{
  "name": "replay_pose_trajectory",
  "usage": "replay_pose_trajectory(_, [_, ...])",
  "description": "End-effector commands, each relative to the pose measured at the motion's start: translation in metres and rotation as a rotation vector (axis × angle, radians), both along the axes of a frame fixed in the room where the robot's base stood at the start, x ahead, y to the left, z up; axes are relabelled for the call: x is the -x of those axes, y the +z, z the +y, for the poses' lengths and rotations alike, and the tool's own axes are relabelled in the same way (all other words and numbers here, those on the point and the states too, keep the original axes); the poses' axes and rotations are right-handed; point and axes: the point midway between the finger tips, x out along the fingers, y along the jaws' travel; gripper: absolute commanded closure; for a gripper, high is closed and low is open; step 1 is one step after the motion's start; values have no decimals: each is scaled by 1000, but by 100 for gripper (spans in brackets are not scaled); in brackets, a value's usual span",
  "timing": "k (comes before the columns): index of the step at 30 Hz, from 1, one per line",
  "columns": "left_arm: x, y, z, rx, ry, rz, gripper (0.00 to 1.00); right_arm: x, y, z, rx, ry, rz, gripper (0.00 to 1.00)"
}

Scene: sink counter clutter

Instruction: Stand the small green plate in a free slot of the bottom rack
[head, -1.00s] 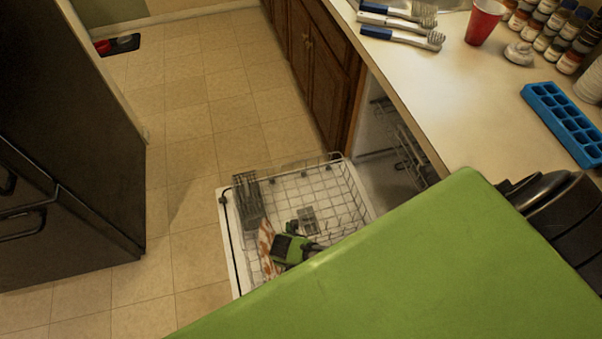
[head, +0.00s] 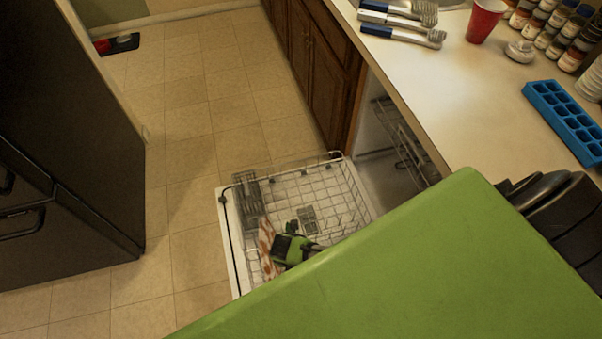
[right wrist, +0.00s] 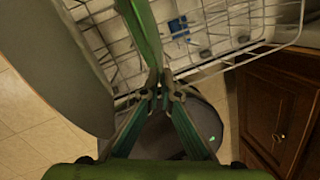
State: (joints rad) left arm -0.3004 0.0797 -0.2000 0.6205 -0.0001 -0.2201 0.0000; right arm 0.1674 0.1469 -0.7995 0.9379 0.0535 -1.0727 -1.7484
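The bottom rack (head: 340,188) is pulled out on the open dishwasher door. My right gripper (right wrist: 160,88) is low over the rack and also shows in the head view (head: 291,247). In the right wrist view its fingers are closed on the small green plate (right wrist: 141,30), which is seen nearly edge-on and reaches in among the wires. Whether its rim rests in a slot cannot be told. A white and orange plate (head: 267,244) stands just left of the gripper in the head view. My left gripper is not in view.
A grey cutlery basket (head: 249,201) stands at the rack's left side. A large grey disc (right wrist: 50,55) is close on the left in the right wrist view. Wooden cabinets (head: 313,70) border the rack. The counter holds a red cup (head: 485,20) and a blue ice tray (head: 567,122).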

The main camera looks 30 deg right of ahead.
Motion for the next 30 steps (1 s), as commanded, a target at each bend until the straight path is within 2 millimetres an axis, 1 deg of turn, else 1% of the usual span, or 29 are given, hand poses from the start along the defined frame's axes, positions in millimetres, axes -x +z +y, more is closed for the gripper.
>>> replay_pose_trajectory(9, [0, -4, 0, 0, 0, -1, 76, -1, -5, 1, -1, 0, -2, 100])
replay_pose_trajectory(10, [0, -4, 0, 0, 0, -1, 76, -1, -4, 1, -1, 0, -2, 90])
replay_pose_trajectory(11, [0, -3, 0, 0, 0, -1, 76, -1, -4, 1, -1, 0, -2, 82])
replay_pose_trajectory(12, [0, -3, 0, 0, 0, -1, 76, -1, -4, 1, -1, 0, -2, 76])
replay_pose_trajectory(23, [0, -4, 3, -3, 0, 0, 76, 0, -4, 1, -1, 0, -1, 76])
replay_pose_trajectory(26, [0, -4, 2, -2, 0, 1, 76, 0, 0, 1, -2, 0, -1, 76])
replay_pose_trajectory(30, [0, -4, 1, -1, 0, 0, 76, 0, 12, 4, -3, 2, -3, 76])
